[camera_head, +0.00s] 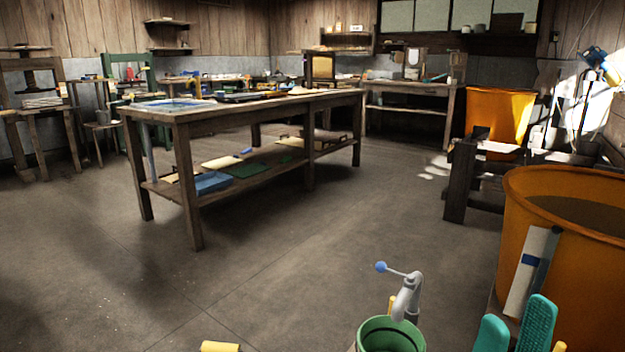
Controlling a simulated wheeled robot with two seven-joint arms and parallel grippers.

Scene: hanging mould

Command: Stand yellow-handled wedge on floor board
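A pale yellow block-like piece (220,346) shows at the bottom edge, cut off by the frame. It may be the wedge's yellow handle, but I cannot tell. I cannot make out the floor board. My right gripper (516,322) is at the bottom right, in front of the orange vat. Its two teal fingers stand apart with nothing visible between their tips. A small bit of yellow (559,347) shows beside the right finger, mostly cut off. My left gripper is not in view.
The large orange vat (575,225) fills the right side, with a pale blue-banded piece (531,270) in front. A green bucket (391,335) and grey spout (408,297) with a blue-knobbed lever stand at bottom centre. A long wooden table (190,127) stands beyond clear floor.

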